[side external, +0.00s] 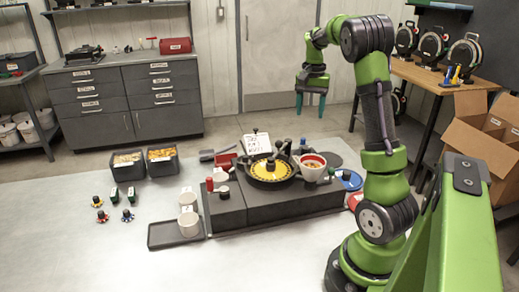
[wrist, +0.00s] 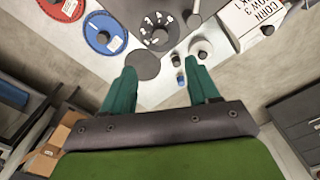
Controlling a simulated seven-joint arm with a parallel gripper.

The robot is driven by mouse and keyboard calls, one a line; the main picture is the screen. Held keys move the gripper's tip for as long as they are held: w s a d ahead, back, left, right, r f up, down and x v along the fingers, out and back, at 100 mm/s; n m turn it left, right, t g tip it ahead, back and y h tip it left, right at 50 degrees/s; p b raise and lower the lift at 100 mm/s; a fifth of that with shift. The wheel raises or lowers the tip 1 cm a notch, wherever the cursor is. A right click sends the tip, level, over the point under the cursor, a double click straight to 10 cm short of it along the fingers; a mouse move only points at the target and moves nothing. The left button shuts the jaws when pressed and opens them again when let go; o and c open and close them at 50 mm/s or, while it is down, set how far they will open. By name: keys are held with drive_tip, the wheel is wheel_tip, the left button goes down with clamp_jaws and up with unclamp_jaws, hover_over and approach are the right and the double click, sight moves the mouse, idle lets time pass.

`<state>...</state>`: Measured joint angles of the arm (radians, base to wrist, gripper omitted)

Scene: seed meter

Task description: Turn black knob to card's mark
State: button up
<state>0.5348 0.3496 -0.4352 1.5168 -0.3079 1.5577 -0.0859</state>
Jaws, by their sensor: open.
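A white card (side external: 257,144) with black lettering stands behind the dark machine base (side external: 285,205). In the wrist view the card (wrist: 250,17) reads in part "CORN", "OW 3" and "K 1"; the rest is cut off. A dark disc (wrist: 157,27) with several white marks shows in the wrist view. My gripper (side external: 311,103) hangs above and behind the machine, fingers down and apart. In the wrist view my gripper (wrist: 162,76) is empty and touches nothing.
A round black pan (side external: 270,172) with yellow content and a red-rimmed bowl (side external: 312,166) stand on the base. A red-topped post (side external: 209,184) stands near the knob. Blue (wrist: 105,33) and red discs (wrist: 63,8) lie to one side.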

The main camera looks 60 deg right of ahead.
drive_tip(key=shift+r, duration=1.7)
drive_tip(key=w+a+f+n+t, duration=0.1)
drive_tip(key=a+n+t, duration=0.15)
drive_tip(key=a, duration=0.65)
drive_tip(key=w+a+n+t, duration=0.1)
drive_tip(key=w+a+n, duration=0.15)
drive_tip(key=a, duration=0.65)
drive_tip(key=s+a+n+t+y, duration=0.1)
drive_tip(key=s+a+n+t, duration=0.1)
drive_tip(key=a, duration=0.7)
drive_tip(key=s+a+n+t+y, duration=0.1)
drive_tip(key=s+a+n, duration=0.3)
drive_tip(key=a, duration=0.5)
drive_tip(key=shift+s+a+r+n+t, duration=0.15)
drive_tip(key=shift+s+r+n+t, duration=0.2)
drive_tip(key=shift+s, duration=0.55)
drive_tip(key=shift+c, duration=0.2)
